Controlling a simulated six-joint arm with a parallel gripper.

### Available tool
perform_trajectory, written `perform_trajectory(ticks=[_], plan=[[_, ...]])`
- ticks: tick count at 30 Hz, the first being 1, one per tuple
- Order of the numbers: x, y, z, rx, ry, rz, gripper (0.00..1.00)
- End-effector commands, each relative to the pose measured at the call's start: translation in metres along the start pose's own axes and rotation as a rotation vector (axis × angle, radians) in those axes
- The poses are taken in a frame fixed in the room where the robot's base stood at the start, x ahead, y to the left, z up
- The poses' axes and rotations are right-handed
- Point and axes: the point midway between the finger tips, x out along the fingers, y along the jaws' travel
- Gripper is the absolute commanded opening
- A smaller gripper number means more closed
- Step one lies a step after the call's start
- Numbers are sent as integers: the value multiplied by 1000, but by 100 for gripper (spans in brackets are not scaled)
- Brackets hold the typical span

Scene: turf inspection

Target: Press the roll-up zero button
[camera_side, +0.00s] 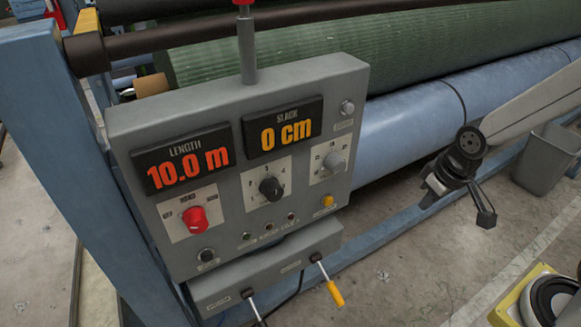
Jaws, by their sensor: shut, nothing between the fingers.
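A grey control panel (240,95) has an orange LENGTH display (182,160) reading 10.0 m and a SLACK display (283,128) reading 0 cm. Small round buttons show on it: a grey one (347,107) at upper right, a black one (206,254) at lower left and a yellow one (327,201) at lower right. Their labels are too small to read, so I cannot tell which is roll-up zero. My gripper (430,196) is right of the panel, apart from it, in front of the blue roller. It is shut and empty; its fingertips are small and dark.
The panel also carries a red knob (195,219), a black knob (271,188) and a grey knob (334,162). A yellow-tipped lever (335,293) juts out below. A green turf roll (330,50) and blue roller (410,125) lie behind. A grey bin (545,160) stands at right.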

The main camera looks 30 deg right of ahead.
Motion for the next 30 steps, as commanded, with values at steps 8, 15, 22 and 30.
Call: perform_trajectory(ticks=[8,15,22,30], plan=[[0,0,0,0,0,0,0],[0,0,0,0,0,0,0],[0,0,0,-2,1,0,0],[-7,-5,-5,-74,17,18,0]])
